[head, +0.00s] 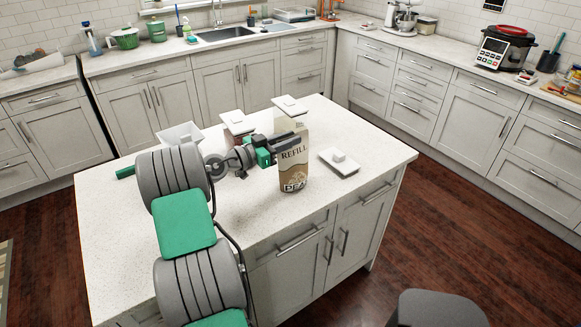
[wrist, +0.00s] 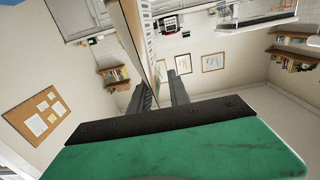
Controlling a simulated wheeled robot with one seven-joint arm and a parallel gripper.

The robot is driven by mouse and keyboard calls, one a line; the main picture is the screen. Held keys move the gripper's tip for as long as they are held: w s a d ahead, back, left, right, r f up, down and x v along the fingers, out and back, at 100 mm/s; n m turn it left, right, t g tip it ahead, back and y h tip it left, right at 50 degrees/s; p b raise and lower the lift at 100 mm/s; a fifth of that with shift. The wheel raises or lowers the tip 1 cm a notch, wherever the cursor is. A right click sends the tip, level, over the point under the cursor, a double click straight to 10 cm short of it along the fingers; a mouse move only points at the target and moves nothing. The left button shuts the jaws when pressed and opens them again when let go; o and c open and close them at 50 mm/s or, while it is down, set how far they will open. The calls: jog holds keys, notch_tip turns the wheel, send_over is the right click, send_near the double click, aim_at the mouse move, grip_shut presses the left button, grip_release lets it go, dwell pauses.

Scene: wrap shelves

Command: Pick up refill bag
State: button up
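The refill bag (head: 294,168) is a brown and white pack marked REFILL. It appears to stand upright on the white island counter (head: 240,215), near its front edge. My gripper (head: 277,150) is at the upper left side of the bag, and the bag partly hides its fingertips. In the wrist view my gripper's two fingers (wrist: 161,92) are apart, with background showing between them. The bag's side (wrist: 133,45) shows as a narrow slanted strip by the left finger. Whether it touches that finger I cannot tell.
A lidded container (head: 290,121) stands just behind the bag. Another lidded container (head: 237,127) and an open white container (head: 180,135) stand to the left, behind my arm. A loose white lid (head: 338,162) lies right of the bag. The counter's right end is clear.

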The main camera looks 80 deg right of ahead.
grip_shut()
jog(key=shift+r, duration=0.1)
dwell(1.0)
